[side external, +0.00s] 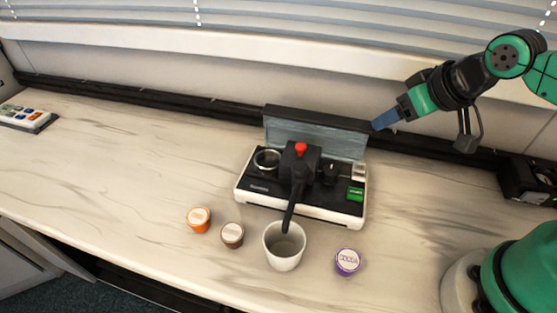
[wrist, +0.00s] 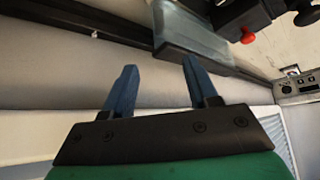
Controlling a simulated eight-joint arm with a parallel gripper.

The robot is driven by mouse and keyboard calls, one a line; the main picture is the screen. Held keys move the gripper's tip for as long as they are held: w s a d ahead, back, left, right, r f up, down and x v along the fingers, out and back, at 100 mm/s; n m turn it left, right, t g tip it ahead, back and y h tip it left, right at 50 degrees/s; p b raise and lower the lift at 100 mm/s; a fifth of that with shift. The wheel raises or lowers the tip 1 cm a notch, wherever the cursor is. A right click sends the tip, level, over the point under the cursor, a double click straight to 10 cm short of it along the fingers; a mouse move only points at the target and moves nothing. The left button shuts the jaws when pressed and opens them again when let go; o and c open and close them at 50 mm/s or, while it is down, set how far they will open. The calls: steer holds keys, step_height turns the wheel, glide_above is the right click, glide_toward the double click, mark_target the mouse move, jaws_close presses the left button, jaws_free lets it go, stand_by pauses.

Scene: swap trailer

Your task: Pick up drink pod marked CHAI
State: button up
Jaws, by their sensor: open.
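Three drink pods stand on the counter in the side view. An orange pod (side external: 198,220) and a brown pod (side external: 232,235) are left of a white cup (side external: 284,246). Their lid print is too small to read, so I cannot tell which is marked CHAI. A purple pod (side external: 347,262) right of the cup has a lid that seems to read COCOA. My gripper (side external: 380,122) is high at the back right, beside the coffee machine's raised lid and away from the pods. In the wrist view its two blue fingers (wrist: 160,66) are apart with nothing between them.
The coffee machine (side external: 255,194) sits mid-counter behind the pods, with a black lever reaching over the cup. Its grey lid (side external: 317,136) stands open. A tray of coloured items (side external: 28,117) is far left. The counter (side external: 110,165) between is clear.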

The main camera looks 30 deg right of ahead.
steer(key=o, duration=0.5)
